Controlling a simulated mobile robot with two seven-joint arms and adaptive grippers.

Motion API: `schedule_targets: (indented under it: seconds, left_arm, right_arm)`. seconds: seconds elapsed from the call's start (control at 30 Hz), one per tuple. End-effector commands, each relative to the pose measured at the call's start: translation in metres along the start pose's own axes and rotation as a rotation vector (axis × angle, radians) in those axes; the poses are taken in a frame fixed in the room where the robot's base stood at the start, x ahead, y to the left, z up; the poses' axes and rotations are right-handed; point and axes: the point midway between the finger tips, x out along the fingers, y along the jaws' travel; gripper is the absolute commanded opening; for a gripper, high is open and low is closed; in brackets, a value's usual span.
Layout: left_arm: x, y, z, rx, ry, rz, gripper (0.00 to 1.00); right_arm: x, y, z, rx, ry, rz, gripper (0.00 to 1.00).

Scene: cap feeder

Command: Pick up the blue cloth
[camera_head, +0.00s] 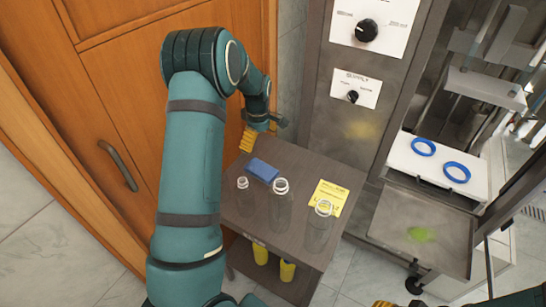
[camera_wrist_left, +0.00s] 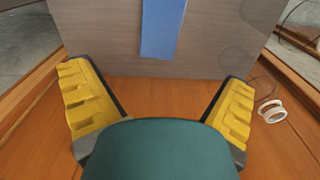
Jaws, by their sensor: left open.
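The blue cloth (camera_head: 263,170) lies folded flat on the dark wooden side table (camera_head: 255,215), near its back left edge. It also shows in the left wrist view (camera_wrist_left: 162,28) as a blue strip at the top, beyond the fingertips. My left gripper (camera_head: 254,135) is just behind the table's back edge, above and behind the cloth, and apart from it. In the left wrist view its yellow-padded fingers (camera_wrist_left: 158,92) are spread wide with nothing between them.
Clear bottles (camera_head: 280,205) stand on the table close to the cloth, beside a yellow sheet (camera_head: 329,197). Yellow containers (camera_head: 287,270) sit on the lower shelf. A wooden door (camera_head: 120,130) is at left; a metal machine (camera_head: 355,130) with blue rings (camera_head: 457,172) is at right.

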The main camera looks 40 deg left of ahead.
Motion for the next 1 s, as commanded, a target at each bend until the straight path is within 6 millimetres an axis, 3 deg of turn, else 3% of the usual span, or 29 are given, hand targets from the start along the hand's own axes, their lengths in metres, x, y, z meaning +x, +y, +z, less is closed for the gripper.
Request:
schedule_targets:
  seconds: [0.17,0.53,0.87,1.0]
  left_arm:
    - [0.009,-0.001,0.0,-0.001,-0.001,-0.003,1.0]
    - [0.073,-0.001,0.001,-0.001,-0.001,-0.003,1.0]
    - [0.093,-0.002,0.002,0.0,0.0,-0.001,1.0]
    - [0.111,-0.006,0.006,0.0,-0.002,-0.004,1.0]
  right_arm:
    - [0.001,0.001,0.001,0.0,-0.002,0.0,0.47]
    - [0.011,0.005,0.004,-0.002,-0.007,0.0,0.47]
    - [0.015,0.006,0.003,-0.002,-0.005,0.0,0.47]
    - [0.019,0.007,0.003,-0.003,-0.003,0.0,0.47]
